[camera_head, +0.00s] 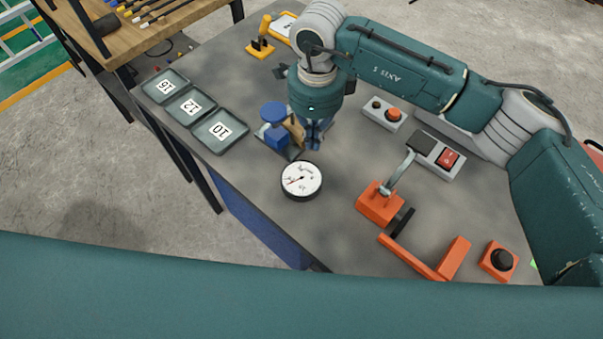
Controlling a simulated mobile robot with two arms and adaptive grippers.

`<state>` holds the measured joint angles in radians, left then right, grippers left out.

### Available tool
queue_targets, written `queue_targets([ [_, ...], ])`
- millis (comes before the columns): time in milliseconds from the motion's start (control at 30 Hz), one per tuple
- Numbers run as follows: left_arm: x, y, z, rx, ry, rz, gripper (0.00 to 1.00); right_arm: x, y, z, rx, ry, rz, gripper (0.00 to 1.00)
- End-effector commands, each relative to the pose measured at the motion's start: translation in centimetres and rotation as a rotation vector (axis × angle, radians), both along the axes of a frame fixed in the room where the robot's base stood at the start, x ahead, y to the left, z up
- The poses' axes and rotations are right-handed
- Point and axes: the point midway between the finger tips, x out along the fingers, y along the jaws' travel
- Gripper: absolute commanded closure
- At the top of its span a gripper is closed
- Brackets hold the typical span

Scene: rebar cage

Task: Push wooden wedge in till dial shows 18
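The wooden wedge (297,127) is a small tan piece beside a blue block fixture (275,136) on the grey table. My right gripper (316,143) points down just right of the wedge. Its fingers look close together with nothing seen between them. Whether they touch the wedge cannot be told. The round white dial (301,180) with a black rim lies in front of the fixture. Its needle shows, but the numbers are too small to read. My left gripper is not in view.
Grey trays marked 16 (165,86), 12 (190,106) and 10 (220,131) line the table's left edge. An orange clamp (380,203), a red-switch box (440,156) and button boxes stand at right. A yellow-handled tool (262,40) is at the back.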

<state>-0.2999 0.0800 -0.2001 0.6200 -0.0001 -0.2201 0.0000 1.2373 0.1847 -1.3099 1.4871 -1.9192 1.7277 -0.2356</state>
Motion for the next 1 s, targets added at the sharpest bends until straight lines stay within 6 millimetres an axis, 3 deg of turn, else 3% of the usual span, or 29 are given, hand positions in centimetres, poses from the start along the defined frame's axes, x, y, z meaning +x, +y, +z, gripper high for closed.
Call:
queue_targets([
  [700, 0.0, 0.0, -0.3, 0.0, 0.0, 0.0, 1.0, -2.1, -5.2, -0.1, -0.002, 0.001, -0.001, 1.0],
  [1000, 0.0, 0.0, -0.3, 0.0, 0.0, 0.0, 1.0, -2.3, -5.5, 0.0, -0.002, 0.002, -0.001, 1.0],
])
